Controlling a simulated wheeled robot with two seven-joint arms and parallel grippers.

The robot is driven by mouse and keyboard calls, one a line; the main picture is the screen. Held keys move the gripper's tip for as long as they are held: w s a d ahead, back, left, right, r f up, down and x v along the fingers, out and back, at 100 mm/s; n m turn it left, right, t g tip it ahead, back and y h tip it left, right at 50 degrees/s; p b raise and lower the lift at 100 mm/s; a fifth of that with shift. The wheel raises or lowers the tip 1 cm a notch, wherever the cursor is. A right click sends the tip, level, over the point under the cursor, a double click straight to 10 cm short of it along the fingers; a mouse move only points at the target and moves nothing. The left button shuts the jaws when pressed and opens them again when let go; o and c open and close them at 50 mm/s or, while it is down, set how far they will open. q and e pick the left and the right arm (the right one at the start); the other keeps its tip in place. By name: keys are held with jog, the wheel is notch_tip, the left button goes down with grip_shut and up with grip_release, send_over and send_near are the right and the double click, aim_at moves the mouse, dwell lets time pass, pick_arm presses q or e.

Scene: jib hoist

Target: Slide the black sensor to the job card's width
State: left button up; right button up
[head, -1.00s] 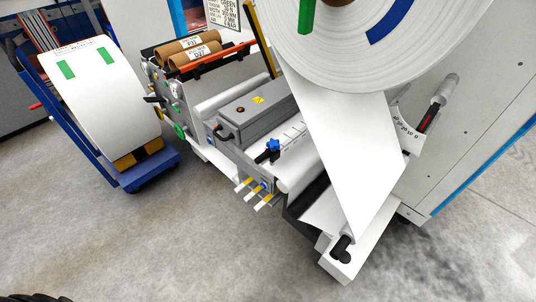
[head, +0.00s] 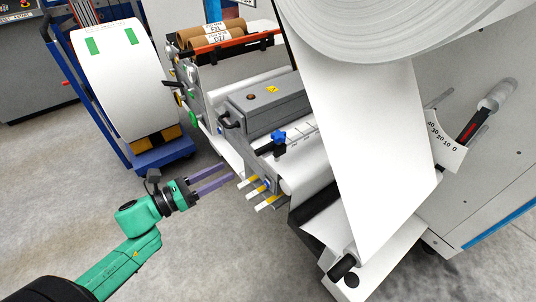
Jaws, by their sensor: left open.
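The black sensor (head: 265,149) sits at the near end of a white graduated scale (head: 303,131), with a blue star knob (head: 279,137) on top of it. My left gripper (head: 229,178) is open and empty. Its two purple fingers point right, toward the machine, a little left of and below the sensor and apart from it. The job card is mostly out of the picture; only a lower strip of a printed card (head: 246,3) shows at the top edge, and its writing is not readable here. My right gripper is not in view.
Several yellow-and-white levers (head: 258,192) stick out just right of the left fingertips. A grey box (head: 262,104) stands behind the scale. A white web (head: 365,130) hangs from the large roll at right. A blue trolley (head: 160,152) with a roll stands at left.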

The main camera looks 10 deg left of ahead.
aim_at(256, 153)
pick_arm(q)
jog(key=x, duration=0.7)
jog(key=shift+w+a+r, duration=0.15)
jog(key=shift+a, duration=0.05)
jog(key=p+x, duration=0.1)
jog(key=x, duration=0.5)
jog(key=shift+w, duration=0.15)
jog(key=shift+w+d, duration=0.2)
jog(key=shift+d, duration=0.1)
grip_shut()
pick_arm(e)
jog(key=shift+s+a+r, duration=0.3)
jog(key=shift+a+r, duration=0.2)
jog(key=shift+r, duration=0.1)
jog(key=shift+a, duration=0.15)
